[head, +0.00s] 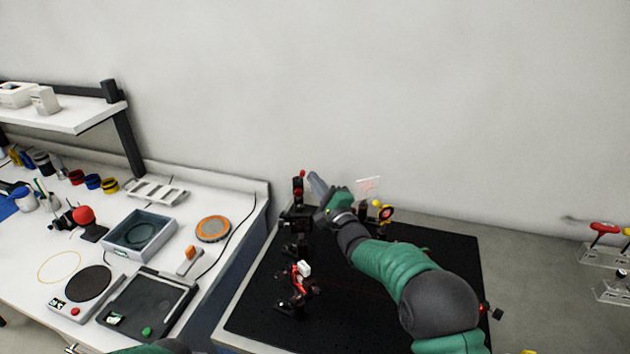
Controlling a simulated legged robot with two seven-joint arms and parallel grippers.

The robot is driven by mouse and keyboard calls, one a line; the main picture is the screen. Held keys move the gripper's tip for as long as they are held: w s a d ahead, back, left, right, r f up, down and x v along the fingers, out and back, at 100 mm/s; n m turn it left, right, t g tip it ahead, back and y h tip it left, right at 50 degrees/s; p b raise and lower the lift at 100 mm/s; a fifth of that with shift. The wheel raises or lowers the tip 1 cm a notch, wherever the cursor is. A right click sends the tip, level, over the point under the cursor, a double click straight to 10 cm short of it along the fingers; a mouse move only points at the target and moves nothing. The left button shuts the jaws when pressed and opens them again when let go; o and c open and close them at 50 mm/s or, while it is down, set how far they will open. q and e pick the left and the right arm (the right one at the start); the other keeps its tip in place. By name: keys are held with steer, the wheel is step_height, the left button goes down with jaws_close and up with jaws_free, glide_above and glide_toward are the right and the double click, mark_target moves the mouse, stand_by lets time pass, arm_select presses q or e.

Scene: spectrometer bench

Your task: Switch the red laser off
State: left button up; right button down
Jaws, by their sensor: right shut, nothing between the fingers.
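A black breadboard (400,310) carries several optical mounts. A dark upright device with a red top (298,182) stands at its back left. I cannot tell for sure which part is the red laser or its switch. My right gripper (318,187) is shut and empty, just right of that device's upper part; I cannot tell whether they touch. My right arm hides the middle of the board. A small black part with a red end (489,311) sits at the board's right edge. Only a sliver of my left arm shows at the bottom edge, and its gripper is unclear.
A red and white mount (302,275) stands at the board's front left. A clear card (368,187) and a yellow-ringed mount (384,213) stand behind my right arm. The left bench holds a grey tray (160,230) and a balance (140,308). A red-handled tool (604,228) is far right.

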steer(key=shift+a, duration=0.25)
steer(key=shift+r+n+g+p, duration=0.3)
steer(key=shift+n+g+p, duration=0.15)
steer(key=shift+n, duration=0.25)
steer(key=shift+r+n, duration=0.1)
steer(key=shift+n, duration=0.2)
steer(key=n+p, duration=0.1)
steer(key=a+r+n+g+p, duration=0.1)
steer(key=n, duration=0.1)
steer(key=n+p, duration=0.1)
steer(key=shift+a+r+n+g+h+p, duration=0.15)
steer(key=shift+a+n+g+h+p, duration=0.1)
steer(key=shift+n+g+h+p, duration=0.1)
steer(key=shift+s, duration=0.1)
